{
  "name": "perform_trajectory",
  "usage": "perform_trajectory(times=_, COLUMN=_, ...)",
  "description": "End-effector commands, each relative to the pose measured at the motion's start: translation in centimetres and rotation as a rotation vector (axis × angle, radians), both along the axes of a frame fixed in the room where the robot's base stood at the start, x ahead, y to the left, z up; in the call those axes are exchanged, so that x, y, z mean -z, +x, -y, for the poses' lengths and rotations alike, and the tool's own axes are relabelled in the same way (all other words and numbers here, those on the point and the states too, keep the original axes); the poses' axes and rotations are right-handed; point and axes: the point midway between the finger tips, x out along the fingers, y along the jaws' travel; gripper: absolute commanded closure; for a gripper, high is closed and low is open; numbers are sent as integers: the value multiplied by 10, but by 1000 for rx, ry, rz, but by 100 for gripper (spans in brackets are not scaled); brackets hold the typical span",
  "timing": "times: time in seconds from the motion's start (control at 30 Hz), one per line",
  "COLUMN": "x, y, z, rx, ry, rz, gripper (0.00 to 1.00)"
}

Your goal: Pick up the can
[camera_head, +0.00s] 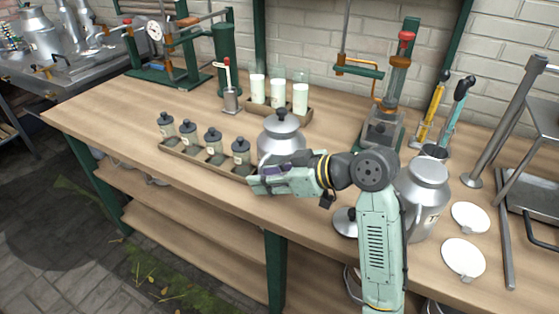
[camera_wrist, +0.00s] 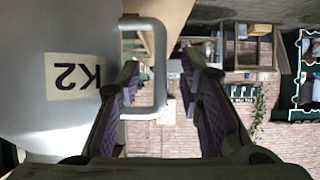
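A grey metal can (camera_head: 279,141) with a lid stands upright near the middle of the workbench, partly hidden by my gripper and arm. In the wrist view a can (camera_wrist: 45,115) with an upside-down "K2" label fills the left side. Its squarish loop handle (camera_wrist: 160,70) lies between my two fingers. My gripper (camera_wrist: 160,75) is open, with one finger on the can side of the handle's outer bar and the other beyond it. I cannot tell whether either finger touches. In the head view my gripper (camera_head: 262,183) is at the can's front, near the bench edge.
A second can (camera_head: 423,195) stands right, behind my arm. A wooden rack (camera_head: 195,158) with several small dark-lidded jars is left. White-filled glasses (camera_head: 278,92) stand behind. A loose lid (camera_head: 345,222) and white discs (camera_head: 463,258) lie right. The bench's left end (camera_head: 90,112) is clear.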

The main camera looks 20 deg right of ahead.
Motion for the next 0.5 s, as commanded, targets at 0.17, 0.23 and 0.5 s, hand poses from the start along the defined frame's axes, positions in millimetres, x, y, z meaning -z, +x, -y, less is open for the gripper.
perform_trajectory(times=0.17, x=10, y=12, z=-9, rx=0, ry=0, rz=-1, gripper=66)
perform_trajectory(times=0.23, x=10, y=13, z=-10, rx=0, ry=0, rz=-1, gripper=66)
perform_trajectory(times=0.5, x=10, y=13, z=-10, rx=0, ry=1, rz=-1, gripper=73)
